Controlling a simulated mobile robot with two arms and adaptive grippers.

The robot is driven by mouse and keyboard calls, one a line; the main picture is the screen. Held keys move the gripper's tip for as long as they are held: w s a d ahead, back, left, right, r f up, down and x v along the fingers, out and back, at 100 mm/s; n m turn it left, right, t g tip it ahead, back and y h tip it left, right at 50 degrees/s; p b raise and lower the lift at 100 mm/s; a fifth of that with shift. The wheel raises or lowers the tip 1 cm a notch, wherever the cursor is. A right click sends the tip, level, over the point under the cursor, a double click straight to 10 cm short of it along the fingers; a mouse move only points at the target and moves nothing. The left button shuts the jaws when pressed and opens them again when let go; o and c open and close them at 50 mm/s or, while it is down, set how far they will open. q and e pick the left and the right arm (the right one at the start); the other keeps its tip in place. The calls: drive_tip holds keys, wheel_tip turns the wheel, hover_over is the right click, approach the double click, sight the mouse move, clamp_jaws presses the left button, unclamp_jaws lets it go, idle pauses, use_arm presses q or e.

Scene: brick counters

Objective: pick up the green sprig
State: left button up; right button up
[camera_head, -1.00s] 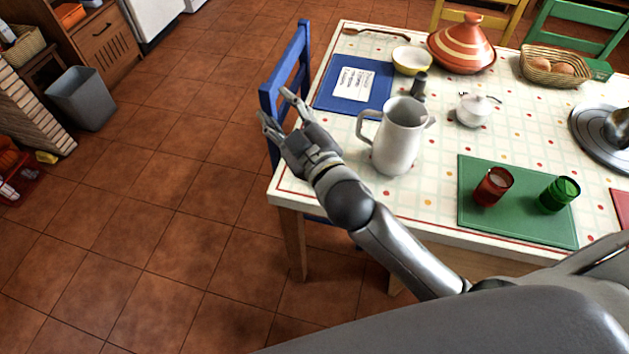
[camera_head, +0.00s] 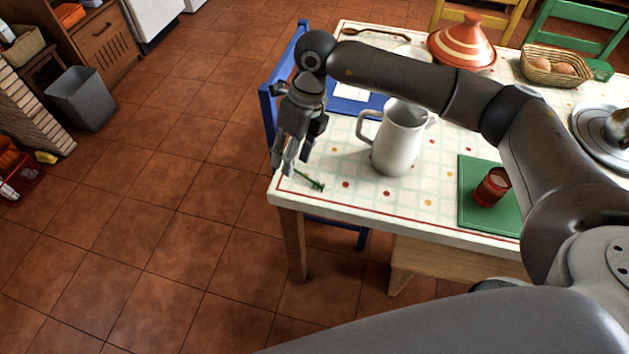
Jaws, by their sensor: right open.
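The green sprig (camera_head: 310,180) lies on the table's near left corner, on the checked tablecloth. My right gripper (camera_head: 285,168) points downward just left of the sprig, near the table's left edge. Its fingers look apart, with nothing seen between them. I cannot tell how high the fingertips are above the cloth. My left gripper is not in view.
A white pitcher (camera_head: 399,140) stands right of the sprig. A blue chair (camera_head: 268,110) stands at the table's left side.

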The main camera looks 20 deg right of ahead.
drive_tip(key=w+d+h, duration=0.1)
drive_tip(key=d+h, duration=0.1)
drive_tip(key=d, duration=0.3)
hover_over(312, 180)
drive_tip(key=w+d, duration=0.1)
drive_tip(key=shift+m+h, duration=0.3)
drive_tip(key=f, duration=0.4)
drive_tip(key=shift+w+p, duration=0.2)
drive_tip(key=shift+p, duration=0.15)
drive_tip(key=f, duration=0.1)
drive_tip(key=f+p, duration=0.1)
drive_tip(key=f, duration=0.1)
drive_tip(key=s+f, duration=0.1)
drive_tip(key=f, duration=0.1)
drive_tip(key=shift+a+f, duration=0.25)
drive_tip(key=shift+a, duration=0.1)
drive_tip(key=shift+f, duration=0.25)
drive_tip(key=c, duration=0.8)
